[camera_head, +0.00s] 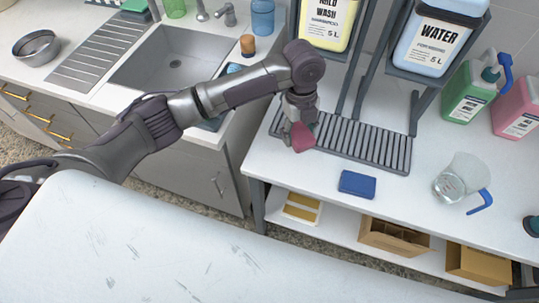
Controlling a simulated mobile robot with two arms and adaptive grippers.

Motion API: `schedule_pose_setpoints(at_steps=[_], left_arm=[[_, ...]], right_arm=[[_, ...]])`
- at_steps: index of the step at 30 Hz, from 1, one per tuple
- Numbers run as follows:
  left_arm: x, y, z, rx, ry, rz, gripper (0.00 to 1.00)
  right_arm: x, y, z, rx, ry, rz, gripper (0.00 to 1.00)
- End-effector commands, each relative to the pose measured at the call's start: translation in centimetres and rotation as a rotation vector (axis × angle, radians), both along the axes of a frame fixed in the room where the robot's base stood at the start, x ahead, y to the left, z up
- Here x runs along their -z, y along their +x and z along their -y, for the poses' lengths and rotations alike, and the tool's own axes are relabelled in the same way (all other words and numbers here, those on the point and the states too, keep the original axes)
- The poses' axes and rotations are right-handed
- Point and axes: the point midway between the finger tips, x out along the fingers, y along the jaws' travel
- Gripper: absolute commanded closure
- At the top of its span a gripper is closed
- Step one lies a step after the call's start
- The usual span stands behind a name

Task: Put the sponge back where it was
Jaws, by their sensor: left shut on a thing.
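My left gripper (299,122) points down over the slatted grey drip tray (370,143) on the right-hand counter. It is shut on a small dark pink block (303,138), which looks like a sponge. The block is at the tray's left part; I cannot tell whether it touches the slats. A flat blue block (357,184), also sponge-like, lies on the white counter in front of the tray. My right gripper is not in view.
A rack above the tray holds a yellow wash jug (326,22) and a water jug (432,42). Green (466,95) and pink (518,108) bottles and a clear jug (455,182) stand right. A sink (172,62) is left. A pale scratched surface (150,245) fills the foreground.

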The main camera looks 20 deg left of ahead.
Motion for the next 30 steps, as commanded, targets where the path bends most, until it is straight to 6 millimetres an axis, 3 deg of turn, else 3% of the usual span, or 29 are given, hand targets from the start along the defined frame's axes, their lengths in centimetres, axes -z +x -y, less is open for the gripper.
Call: schedule_pose_setpoints(at_steps=[3,10,15,22,30], left_arm=[[1.5,-1.7,-2.7,-0.004,0.004,-0.005,0.74],[3.9,-3.7,-6.0,-0.004,0.001,-0.002,0.74],[4.9,-4.2,-6.6,-0.002,0.001,-0.001,0.74],[8.0,-4.2,-6.6,-0.003,0.001,-0.001,0.74],[8.6,-4.1,-6.6,-0.002,0.001,0.002,0.74]], right_arm=[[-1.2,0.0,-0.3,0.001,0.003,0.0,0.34],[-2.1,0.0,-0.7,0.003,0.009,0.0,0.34],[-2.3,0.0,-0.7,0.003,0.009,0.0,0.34],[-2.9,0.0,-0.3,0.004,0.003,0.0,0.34],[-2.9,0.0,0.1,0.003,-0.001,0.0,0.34]])
